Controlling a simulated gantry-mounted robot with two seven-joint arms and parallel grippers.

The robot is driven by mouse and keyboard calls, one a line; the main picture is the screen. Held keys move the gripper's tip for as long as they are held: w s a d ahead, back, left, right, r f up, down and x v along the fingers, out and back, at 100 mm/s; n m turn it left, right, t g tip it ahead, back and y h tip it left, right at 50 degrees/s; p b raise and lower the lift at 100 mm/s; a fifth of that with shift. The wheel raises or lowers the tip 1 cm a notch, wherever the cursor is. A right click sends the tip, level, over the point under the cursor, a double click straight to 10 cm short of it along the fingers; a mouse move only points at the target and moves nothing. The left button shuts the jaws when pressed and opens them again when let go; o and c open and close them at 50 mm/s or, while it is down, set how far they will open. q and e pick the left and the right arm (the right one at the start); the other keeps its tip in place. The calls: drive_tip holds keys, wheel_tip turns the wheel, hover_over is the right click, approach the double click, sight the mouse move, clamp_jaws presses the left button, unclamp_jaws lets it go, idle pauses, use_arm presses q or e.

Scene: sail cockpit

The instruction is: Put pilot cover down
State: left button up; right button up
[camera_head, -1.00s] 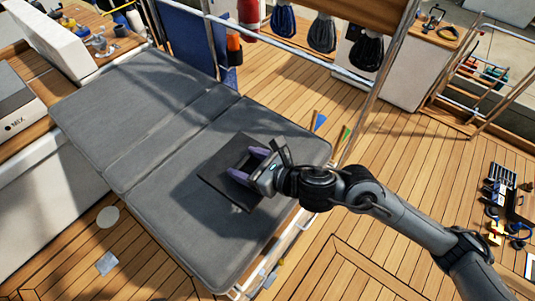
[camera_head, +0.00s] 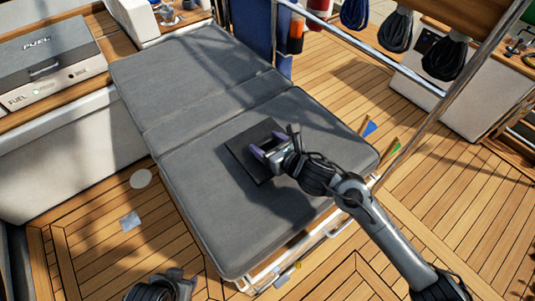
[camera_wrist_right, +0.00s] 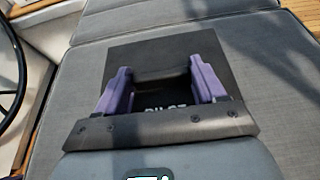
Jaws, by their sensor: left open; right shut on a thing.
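The pilot cover (camera_head: 240,158) is a dark, flat square panel over the grey cushion (camera_head: 200,185), near its right side. In the right wrist view the cover (camera_wrist_right: 150,46) shows partly hidden lettering. My right gripper (camera_head: 268,147) has its purple fingers on the cover and is shut on it. The fingers (camera_wrist_right: 160,82) stand either side of a dark middle part of the cover. The cover looks level with the cushion; I cannot tell whether it fully touches. My left gripper (camera_head: 182,276) is at the bottom edge, open and apart from the cushion.
A metal rail (camera_head: 450,75) runs along the cushion's right side. A grey box marked FUEL (camera_head: 50,68) stands at the left. Black rope coils (camera_head: 398,32) hang at the top right. The cushion's far part is clear. Wooden deck surrounds it.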

drive_tip(key=shift+w+f, duration=0.15)
drive_tip(key=shift+f, duration=0.15)
drive_tip(key=shift+f+b, duration=0.9)
drive_tip(key=shift+f, duration=0.9)
drive_tip(key=shift+f, duration=0.2)
drive_tip(key=o, duration=1.2)
drive_tip(key=shift+c, duration=0.2)
drive_tip(key=shift+r, duration=0.15)
